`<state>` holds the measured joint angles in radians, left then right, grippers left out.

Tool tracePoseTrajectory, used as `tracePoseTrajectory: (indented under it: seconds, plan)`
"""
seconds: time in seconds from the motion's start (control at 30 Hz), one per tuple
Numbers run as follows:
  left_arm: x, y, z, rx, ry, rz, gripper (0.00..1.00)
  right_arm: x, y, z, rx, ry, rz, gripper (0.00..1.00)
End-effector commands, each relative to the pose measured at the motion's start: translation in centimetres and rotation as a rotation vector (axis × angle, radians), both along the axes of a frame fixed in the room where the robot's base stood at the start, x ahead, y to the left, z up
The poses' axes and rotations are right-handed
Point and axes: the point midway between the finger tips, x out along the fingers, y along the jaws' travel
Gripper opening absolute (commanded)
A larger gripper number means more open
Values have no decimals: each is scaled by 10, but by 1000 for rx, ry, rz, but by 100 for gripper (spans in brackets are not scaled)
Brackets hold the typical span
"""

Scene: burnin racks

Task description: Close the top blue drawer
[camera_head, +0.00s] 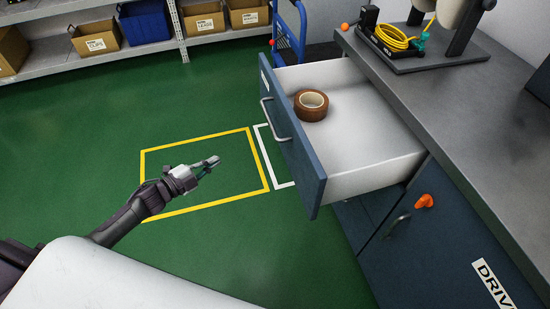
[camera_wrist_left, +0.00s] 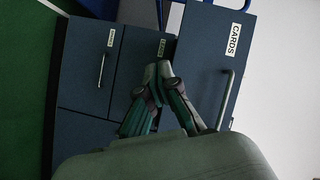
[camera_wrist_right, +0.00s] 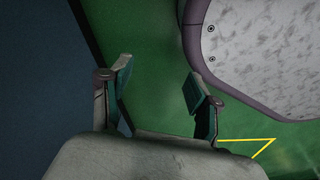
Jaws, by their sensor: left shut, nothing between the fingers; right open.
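The top blue drawer (camera_head: 292,145) is pulled well out from the cabinet under the grey worktop. It has a blue front, a bar handle (camera_head: 272,119) and white inner walls. A roll of brown tape (camera_head: 310,105) lies inside. My left gripper (camera_head: 212,163) is shut and empty, left of the drawer front and apart from it. In the left wrist view the shut left fingertips (camera_wrist_left: 162,68) show before a blue front labelled CARDS (camera_wrist_left: 222,50) with a bar handle. My right gripper (camera_wrist_right: 158,80) shows only in its wrist view, open and empty, above the green floor.
The worktop (camera_head: 430,90) carries a stand with a yellow cable (camera_head: 392,38). A lower blue front has an orange knob (camera_head: 424,201). Shelves with bins (camera_head: 95,38) and a blue trolley (camera_head: 290,30) stand at the back. Green floor left of the drawer is clear.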

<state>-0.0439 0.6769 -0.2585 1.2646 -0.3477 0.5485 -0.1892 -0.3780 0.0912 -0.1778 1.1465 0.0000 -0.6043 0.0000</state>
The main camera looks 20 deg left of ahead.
Motion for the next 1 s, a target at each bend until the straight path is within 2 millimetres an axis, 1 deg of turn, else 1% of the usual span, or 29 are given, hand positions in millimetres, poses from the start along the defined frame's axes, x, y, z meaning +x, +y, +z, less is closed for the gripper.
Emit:
tracePoseTrajectory:
  seconds: [0.03, 0.1, 0.13, 0.2, 0.3, 0.37, 0.47, 0.57, 0.8, 1.0]
  plan:
    - [6, -11, 14, 64, -110, -122, 0, 8, 1, -22, 1, -7, -1, 62]
    - [5, -29, 45, 132, -226, -265, 0, 17, 2, -25, 1, -13, -3, 62]
    - [2, -35, 55, 157, -266, -316, 0, 20, 3, -25, 2, -15, -4, 62]
    - [-5, -46, 73, 203, -337, -412, 0, 27, 4, -25, 2, -19, -5, 62]
    - [-13, -57, 88, 241, -395, -495, 0, 31, 5, -24, 2, -22, -6, 62]
    - [-14, -61, 92, 252, -410, -517, 0, 32, 5, -22, 2, -21, -6, 62]
    - [-10, -70, 96, 254, -417, -526, 0, 31, 5, -21, 2, -21, -6, 62]
    - [0, -84, 97, 251, -417, -524, 0, 30, 5, -22, 2, -20, -6, 62]
    - [29, -127, 97, 251, -417, -521, 0, 25, 4, -27, 2, -16, -4, 62]
    - [50, -156, 96, 251, -414, -519, 0, 21, 3, -31, 1, -13, -3, 62]
